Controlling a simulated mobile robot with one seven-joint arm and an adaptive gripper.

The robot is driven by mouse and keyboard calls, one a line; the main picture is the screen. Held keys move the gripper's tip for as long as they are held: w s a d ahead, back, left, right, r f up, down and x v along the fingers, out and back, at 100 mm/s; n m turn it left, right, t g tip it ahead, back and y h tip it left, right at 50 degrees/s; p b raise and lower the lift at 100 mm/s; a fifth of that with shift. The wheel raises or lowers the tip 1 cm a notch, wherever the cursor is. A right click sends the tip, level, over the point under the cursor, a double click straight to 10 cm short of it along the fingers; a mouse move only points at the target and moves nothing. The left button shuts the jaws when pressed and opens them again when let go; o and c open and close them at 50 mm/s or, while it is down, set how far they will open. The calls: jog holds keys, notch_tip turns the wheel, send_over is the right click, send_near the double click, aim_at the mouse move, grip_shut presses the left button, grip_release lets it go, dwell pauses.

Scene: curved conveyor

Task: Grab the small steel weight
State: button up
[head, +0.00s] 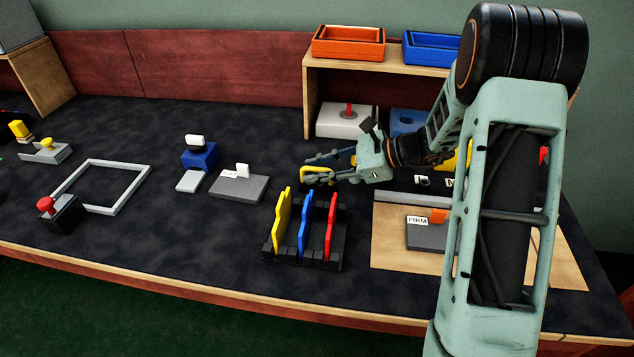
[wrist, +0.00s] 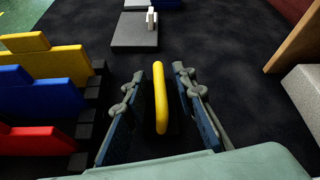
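My gripper (head: 318,170) is low over the dark bench top, behind the rack of coloured plates. In the wrist view its two fingers (wrist: 159,78) are apart, with a yellow bar (wrist: 161,100) between them. Dark gaps show on both sides of the bar, so the fingers do not look closed on it. Some yellow (head: 320,176) also shows at the fingers in the head view. What lies under the bar is dark and mostly hidden. I cannot make out a plain steel weight for certain in either view.
A black rack (head: 300,260) with yellow, blue and red plates stands in front of my gripper. A grey block (head: 240,188) with a white tag lies to the left. A wooden shelf (head: 304,75) with trays stands behind. Bare bench lies between.

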grip_shut()
jog(key=shift+r, duration=0.1)
